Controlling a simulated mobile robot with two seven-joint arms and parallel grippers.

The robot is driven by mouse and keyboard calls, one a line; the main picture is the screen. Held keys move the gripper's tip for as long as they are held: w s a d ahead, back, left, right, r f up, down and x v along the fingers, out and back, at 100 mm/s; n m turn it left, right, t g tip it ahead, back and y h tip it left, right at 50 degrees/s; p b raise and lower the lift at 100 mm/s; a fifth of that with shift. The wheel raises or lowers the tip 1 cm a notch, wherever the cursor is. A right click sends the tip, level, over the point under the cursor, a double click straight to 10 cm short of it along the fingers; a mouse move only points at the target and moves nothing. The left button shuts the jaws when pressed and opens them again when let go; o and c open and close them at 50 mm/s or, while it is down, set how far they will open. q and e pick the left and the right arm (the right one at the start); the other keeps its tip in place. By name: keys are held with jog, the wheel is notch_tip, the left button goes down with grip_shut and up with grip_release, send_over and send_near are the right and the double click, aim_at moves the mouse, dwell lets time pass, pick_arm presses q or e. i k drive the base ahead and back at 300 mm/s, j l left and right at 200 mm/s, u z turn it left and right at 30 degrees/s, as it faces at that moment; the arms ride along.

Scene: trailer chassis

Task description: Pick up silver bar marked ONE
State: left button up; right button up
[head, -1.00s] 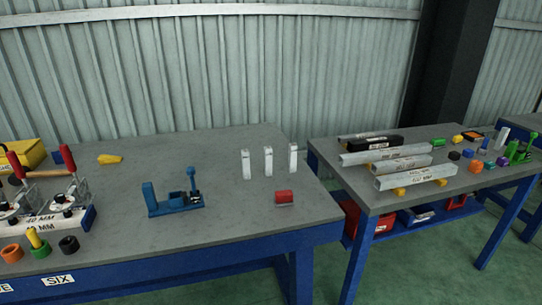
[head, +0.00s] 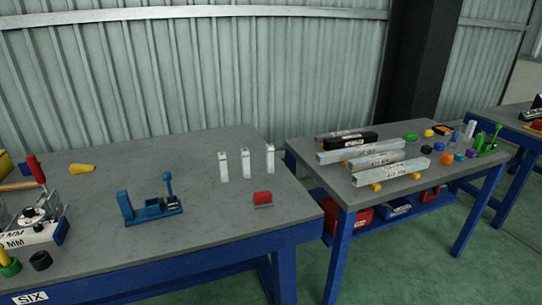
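Several silver bars lie on the right workbench. The front silver bar (head: 392,174) rests on yellow supports, with a second silver bar (head: 375,160) behind it and a longer silver bar (head: 360,149) further back. Another thin bar (head: 342,133) lies at the rear beside a black bar (head: 349,142). Dark lettering shows on the bars, but it is too small to read, so I cannot tell which is marked ONE. Neither of my grippers is in view.
Small coloured parts and a green clamp (head: 487,145) stand at the right bench's far end. A narrow gap separates the benches. Green floor (head: 410,270) is free in front.

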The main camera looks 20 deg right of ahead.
aim_at(270, 147)
jog(key=i+l+u, duration=0.25)
jog(key=l, duration=0.25)
jog(key=l+u, duration=0.3)
jog(key=l, duration=0.15)
jog(key=l+u, duration=0.25)
jog(key=l, duration=0.25)
